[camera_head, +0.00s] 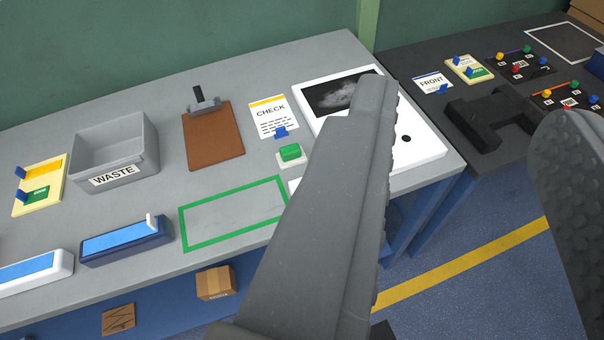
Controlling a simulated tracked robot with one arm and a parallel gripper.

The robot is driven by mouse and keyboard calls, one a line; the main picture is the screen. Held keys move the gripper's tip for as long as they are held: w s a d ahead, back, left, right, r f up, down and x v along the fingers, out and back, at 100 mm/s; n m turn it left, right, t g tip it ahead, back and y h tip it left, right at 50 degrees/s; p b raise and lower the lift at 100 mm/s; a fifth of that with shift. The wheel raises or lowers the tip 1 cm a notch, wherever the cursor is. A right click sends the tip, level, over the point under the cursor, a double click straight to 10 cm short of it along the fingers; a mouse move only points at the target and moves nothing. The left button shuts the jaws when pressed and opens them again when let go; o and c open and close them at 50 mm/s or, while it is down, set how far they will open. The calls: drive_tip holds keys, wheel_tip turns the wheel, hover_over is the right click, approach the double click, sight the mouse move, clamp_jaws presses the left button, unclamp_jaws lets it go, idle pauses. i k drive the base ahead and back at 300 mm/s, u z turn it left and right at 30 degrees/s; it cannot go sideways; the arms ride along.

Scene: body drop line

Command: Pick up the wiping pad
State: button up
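My gripper (472,105) is open and empty, with its two grey fingers wide apart in the foreground. I cannot tell for certain which thing is the wiping pad. A grey block with a dark upright handle (204,101) stands at the back edge of a brown board (214,141) on the grey table, left of my left finger. A blue holder (125,242) with a light-blue top and a small white piece at its right end lies at the table's front. A white holder (32,274) with a blue top lies left of it. My left finger hides part of the table.
A grey WASTE bin (140,143), a CHECK card (270,117), a green button (290,153) and a green-outlined area (233,213) are on the grey table. A white-framed panel (419,157) lies behind my left finger. A dark table (410,62) with a black fixture (490,115) stands right.

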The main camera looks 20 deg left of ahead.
sight(293, 155)
drive_tip(key=u, duration=0.2)
drive_tip(key=i, duration=0.85)
drive_tip(key=z, duration=0.15)
